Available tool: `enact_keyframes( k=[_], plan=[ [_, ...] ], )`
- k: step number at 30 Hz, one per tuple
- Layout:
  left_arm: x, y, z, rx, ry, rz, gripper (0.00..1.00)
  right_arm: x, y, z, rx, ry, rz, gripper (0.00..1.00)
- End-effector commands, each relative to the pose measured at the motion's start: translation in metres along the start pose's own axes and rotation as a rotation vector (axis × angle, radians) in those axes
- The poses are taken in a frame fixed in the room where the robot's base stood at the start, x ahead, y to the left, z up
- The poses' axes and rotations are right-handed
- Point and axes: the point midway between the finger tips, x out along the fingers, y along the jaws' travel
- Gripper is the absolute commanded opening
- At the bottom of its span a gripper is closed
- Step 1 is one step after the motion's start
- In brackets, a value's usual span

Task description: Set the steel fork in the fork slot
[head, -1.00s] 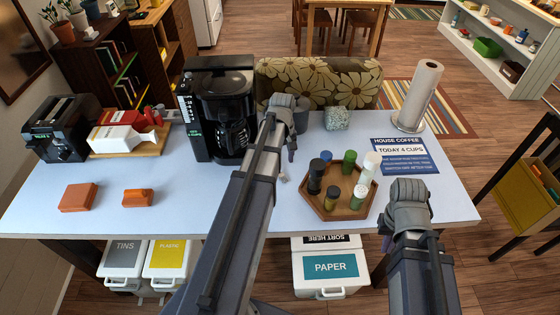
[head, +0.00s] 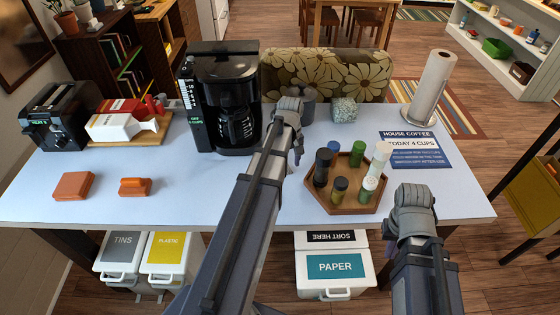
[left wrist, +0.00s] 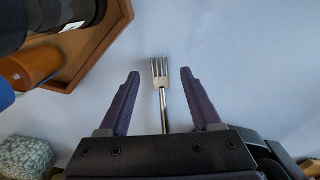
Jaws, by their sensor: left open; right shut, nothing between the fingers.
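The steel fork (left wrist: 162,82) lies on the pale tabletop in the left wrist view, tines pointing away from my wrist. My left gripper (left wrist: 160,74) is open, with one finger on each side of the fork and a clear gap to both; the handle's lower end is hidden by the gripper body. In the head view my left gripper (head: 298,146) points down over the table, left of the hexagonal tray, and I cannot make out the fork. My right gripper (head: 390,243) is mostly hidden by its own wrist at the table's front right; it is shut and empty. I see no fork slot.
The hexagonal wooden tray (head: 321,199) holds several jars beside my left gripper. A coffee maker (head: 222,100) stands left of it, and a speckled block (head: 344,109) behind. A paper towel roll (head: 431,85) and sign (head: 416,150) are at the right.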

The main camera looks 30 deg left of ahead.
Motion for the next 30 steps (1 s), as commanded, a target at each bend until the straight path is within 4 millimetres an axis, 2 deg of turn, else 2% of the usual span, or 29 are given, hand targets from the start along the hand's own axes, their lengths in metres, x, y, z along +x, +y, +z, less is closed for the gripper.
enact_keyframes(
  k=[1,3,11,27,30],
  plan=[
    [0.0119,-0.0002,-0.0001,0.0,0.0,0.0,0.65,0.0118,-0.0011,-0.0007,0.0,0.0,0.0,0.0],
    [0.0152,-0.0002,-0.0001,0.0,0.0,0.0,0.65,0.0151,-0.0014,-0.0009,0.0,0.0,0.0,0.0],
    [0.0135,-0.0002,-0.0001,0.0,0.0,0.0,0.65,0.0134,-0.0013,-0.0008,0.0,0.0,0.0,0.0],
    [0.0135,-0.0001,-0.0001,0.0,0.0,0.0,0.04,0.0135,-0.0013,-0.0008,0.0,0.0,0.0,0.0],
    [0.0136,-0.0001,-0.0001,0.0,0.0,0.0,0.0,0.0135,-0.0013,-0.0008,0.0,0.0,0.0,0.0]
  ],
)
